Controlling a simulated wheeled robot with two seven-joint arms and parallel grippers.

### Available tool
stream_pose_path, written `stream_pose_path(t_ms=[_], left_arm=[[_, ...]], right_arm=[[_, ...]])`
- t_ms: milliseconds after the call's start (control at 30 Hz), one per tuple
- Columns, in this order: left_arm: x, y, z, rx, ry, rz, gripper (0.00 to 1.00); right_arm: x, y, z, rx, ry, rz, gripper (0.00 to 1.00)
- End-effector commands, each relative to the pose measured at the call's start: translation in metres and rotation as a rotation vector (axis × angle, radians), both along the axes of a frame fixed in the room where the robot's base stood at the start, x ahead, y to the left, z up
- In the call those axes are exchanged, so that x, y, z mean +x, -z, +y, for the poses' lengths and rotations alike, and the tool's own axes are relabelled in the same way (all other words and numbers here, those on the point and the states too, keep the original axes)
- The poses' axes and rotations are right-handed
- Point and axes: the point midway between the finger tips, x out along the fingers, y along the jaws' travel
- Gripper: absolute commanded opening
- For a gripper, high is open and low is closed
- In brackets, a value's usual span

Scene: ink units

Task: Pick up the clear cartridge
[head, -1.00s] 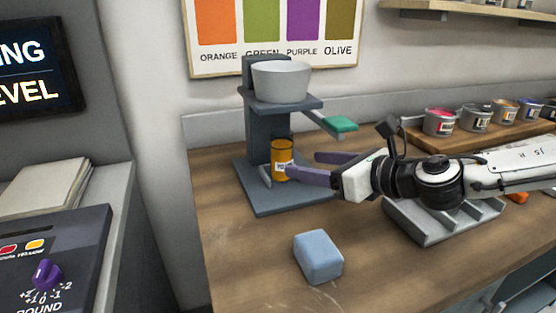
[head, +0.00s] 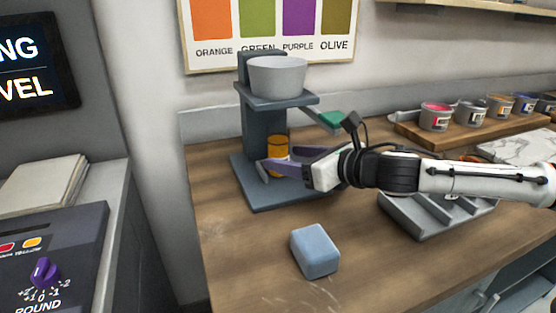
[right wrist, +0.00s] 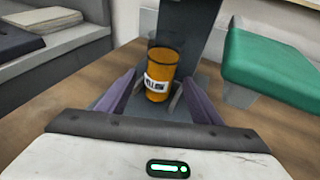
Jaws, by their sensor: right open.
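The clear cartridge (head: 278,146) holds orange-yellow ink and stands upright on the base of the grey dispenser stand (head: 262,120), under its white bowl. In the right wrist view the cartridge (right wrist: 162,72) shows a white label and a clear upper part. My right gripper (head: 272,166) is open, with its purple fingers reaching to either side of the cartridge. In the right wrist view the fingers (right wrist: 158,98) flank it with gaps visible. My left gripper is not in view.
A green lever pad (right wrist: 268,62) juts from the stand close to my right gripper. A blue block (head: 315,250) lies on the table in front. A grey slotted rack (head: 430,218) sits under my right arm. Ink pots (head: 434,117) stand on a wooden board behind.

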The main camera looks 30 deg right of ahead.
Motion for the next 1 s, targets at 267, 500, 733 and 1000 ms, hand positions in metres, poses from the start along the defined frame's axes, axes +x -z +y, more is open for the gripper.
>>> stream_pose_path(t_ms=[267,500,733,1000], left_arm=[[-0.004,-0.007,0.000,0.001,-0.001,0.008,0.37],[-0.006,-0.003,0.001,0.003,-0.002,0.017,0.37],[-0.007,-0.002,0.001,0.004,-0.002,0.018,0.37],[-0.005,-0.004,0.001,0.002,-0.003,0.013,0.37]], right_arm=[[0.018,0.003,0.001,0.003,0.004,-0.004,0.59],[0.021,0.007,0.003,-0.003,0.000,0.000,0.59],[0.020,0.006,0.003,-0.003,0.000,0.000,0.36],[0.020,0.006,0.003,-0.004,-0.001,-0.002,0.12]])
